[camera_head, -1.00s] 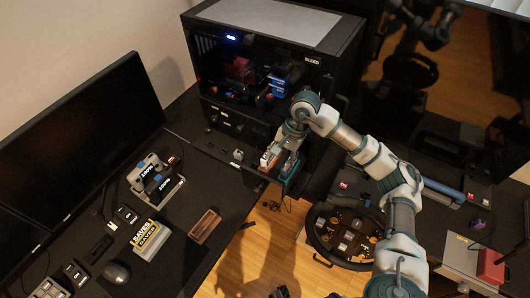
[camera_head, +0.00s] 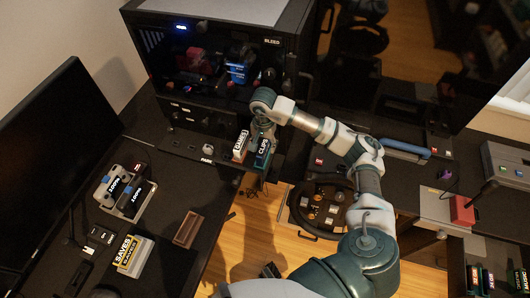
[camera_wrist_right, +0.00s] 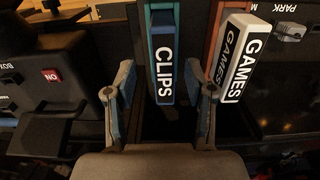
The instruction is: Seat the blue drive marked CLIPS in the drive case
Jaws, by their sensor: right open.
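The blue drive marked CLIPS (camera_head: 263,152) stands at the desk edge in the head view, close beside the GAMES drive (camera_head: 240,146). In the right wrist view the CLIPS drive (camera_wrist_right: 163,60) lies between the spread fingers of my right gripper (camera_wrist_right: 167,92), with gaps on both sides. My left gripper is out of view.
A black PC tower (camera_head: 215,60) stands behind the drives. A steering wheel (camera_head: 320,207) is at right.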

